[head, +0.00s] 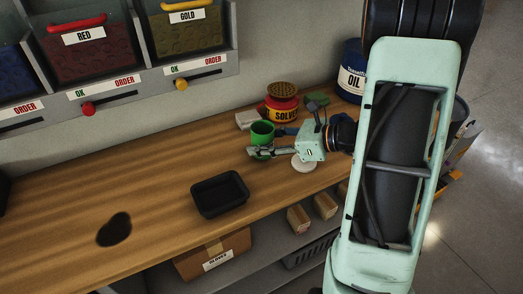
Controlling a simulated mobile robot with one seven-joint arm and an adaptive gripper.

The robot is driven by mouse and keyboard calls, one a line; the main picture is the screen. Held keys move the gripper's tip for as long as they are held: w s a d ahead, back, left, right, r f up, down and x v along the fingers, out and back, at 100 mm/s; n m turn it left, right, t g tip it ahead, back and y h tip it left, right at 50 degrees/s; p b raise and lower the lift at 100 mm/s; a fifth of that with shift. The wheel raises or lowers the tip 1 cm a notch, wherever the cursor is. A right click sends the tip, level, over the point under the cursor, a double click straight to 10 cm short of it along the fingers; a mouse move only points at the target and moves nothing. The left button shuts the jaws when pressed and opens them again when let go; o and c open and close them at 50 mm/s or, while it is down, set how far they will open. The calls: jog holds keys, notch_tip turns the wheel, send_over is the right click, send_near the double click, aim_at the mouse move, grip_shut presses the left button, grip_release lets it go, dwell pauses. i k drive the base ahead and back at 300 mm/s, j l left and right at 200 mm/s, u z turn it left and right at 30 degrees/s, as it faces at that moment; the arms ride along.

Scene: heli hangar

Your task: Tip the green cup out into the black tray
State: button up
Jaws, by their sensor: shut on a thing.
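The green cup (262,133) is upright at the right part of the wooden bench, its dark opening facing up. My gripper (262,150) is shut on the cup, with its fingers across the cup's lower part. I cannot tell whether the cup touches the bench or is held just above it. What is inside the cup is not visible. The black tray (221,209) lies on the bench near the front edge, to the left of and nearer than the cup. It looks empty.
A dark hole or patch (114,229) is at left. Bench between cup and tray is clear.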

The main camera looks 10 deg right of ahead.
aim_at(217, 195)
jog(key=l+u, duration=1)
jog(key=k+j+z, duration=0.15)
jog(key=j, duration=0.25)
jog(key=k+j+z, duration=0.2)
jog(key=j, duration=0.25)
jog(key=k+j+z, duration=0.15)
jog(key=j, duration=0.25)
jog(key=i, duration=0.05)
